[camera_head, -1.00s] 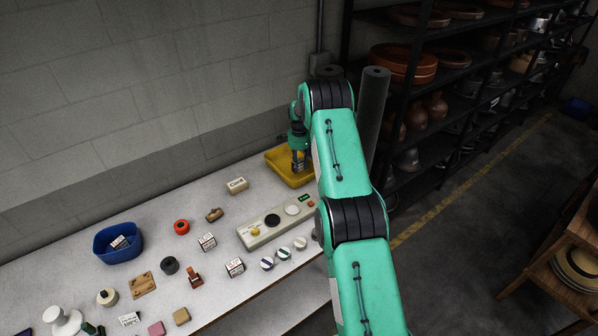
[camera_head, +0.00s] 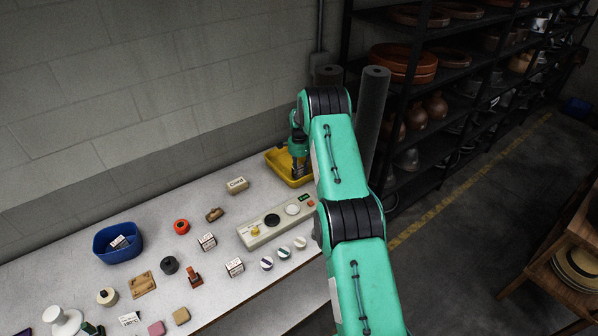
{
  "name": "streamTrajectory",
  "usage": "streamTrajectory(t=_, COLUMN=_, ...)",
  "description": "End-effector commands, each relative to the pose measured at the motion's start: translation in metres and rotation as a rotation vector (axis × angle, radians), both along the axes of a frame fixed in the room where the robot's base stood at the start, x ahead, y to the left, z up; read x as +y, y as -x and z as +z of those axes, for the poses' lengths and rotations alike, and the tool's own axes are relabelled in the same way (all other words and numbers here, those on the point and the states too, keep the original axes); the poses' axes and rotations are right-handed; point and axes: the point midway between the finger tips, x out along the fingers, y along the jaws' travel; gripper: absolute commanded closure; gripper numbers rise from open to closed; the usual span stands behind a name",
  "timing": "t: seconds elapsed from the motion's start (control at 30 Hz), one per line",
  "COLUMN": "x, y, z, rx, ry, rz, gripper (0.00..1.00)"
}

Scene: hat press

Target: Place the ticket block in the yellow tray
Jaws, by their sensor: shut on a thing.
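The yellow tray (camera_head: 278,160) stands at the back right end of the white table, partly hidden by my arm. My gripper (camera_head: 299,172) points down inside the tray's outline. It is shut on a small block, taken to be the ticket block, which is mostly hidden between the fingers. I cannot tell whether the block touches the tray floor.
A control panel (camera_head: 262,227) with knobs lies in front of the tray. A cream block (camera_head: 237,185) stands to the tray's left. A blue bin (camera_head: 104,241) and several small items fill the left of the table. A dark roll (camera_head: 372,110) stands behind my arm.

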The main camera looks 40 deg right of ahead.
Motion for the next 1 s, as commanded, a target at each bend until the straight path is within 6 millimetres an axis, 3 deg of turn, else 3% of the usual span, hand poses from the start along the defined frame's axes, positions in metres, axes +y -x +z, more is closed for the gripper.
streamTrajectory(t=0.03, x=0.0, y=0.0, z=-0.001, rx=0.0, ry=0.0, rz=0.0, gripper=0.6)
streamTrajectory(t=0.1, x=0.0, y=0.0, z=-0.001, rx=0.0, ry=0.0, rz=0.0, gripper=0.46)
streamTrajectory(t=0.13, x=0.0, y=0.0, z=-0.001, rx=0.0, ry=0.0, rz=0.0, gripper=0.45)
streamTrajectory(t=0.67, x=0.0, y=0.0, z=0.008, rx=-0.001, ry=0.001, rz=0.0, gripper=0.45)
streamTrajectory(t=1.0, x=0.0, y=-0.001, z=0.049, rx=-0.002, ry=0.001, rz=0.0, gripper=0.45)
